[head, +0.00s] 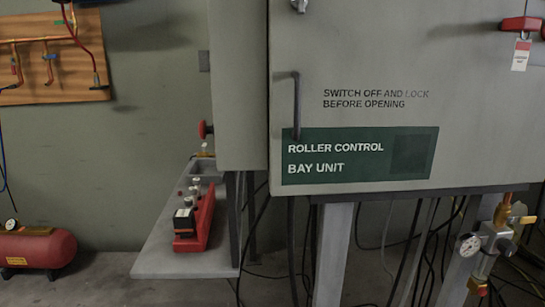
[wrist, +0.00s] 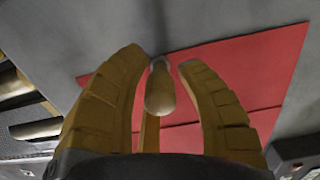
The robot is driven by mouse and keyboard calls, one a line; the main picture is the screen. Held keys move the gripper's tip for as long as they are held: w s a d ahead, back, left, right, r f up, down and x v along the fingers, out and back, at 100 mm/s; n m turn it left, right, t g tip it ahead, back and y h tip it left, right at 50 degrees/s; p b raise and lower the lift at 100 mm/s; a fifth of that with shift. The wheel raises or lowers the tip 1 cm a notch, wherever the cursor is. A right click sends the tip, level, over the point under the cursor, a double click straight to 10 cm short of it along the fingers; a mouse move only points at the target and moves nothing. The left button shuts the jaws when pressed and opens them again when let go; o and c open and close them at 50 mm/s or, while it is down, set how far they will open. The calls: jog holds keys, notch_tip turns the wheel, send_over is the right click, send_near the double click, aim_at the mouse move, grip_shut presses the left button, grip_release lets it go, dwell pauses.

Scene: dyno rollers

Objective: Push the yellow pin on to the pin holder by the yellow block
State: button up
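In the wrist view, the curved, ridged, dark yellow fingers of my gripper (wrist: 169,66) stand apart. A yellowish, round-ended pin (wrist: 160,95) with a grey ring at its far end lies between them. Gaps show on both sides of the pin, and I cannot make out firm contact with the fingers. A narrow yellow-brown piece (wrist: 150,134) shows below the pin; I cannot tell what it is. Behind is a red surface (wrist: 258,65). My gripper is not in the head view. No pin holder or yellow block can be made out for certain.
In the head view, a grey shelf (head: 165,247) carries a red rack (head: 198,225) beside the roller control cabinet (head: 355,60). A red compressor (head: 38,249) stands at left. Pipes with a gauge and valve (head: 492,245) are at right. Metal cylinders (wrist: 35,129) lie left of my gripper.

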grip_shut()
jog(key=shift+r, duration=0.1)
jog(key=shift+r+p, duration=2.5)
jog(key=shift+r, duration=0.45)
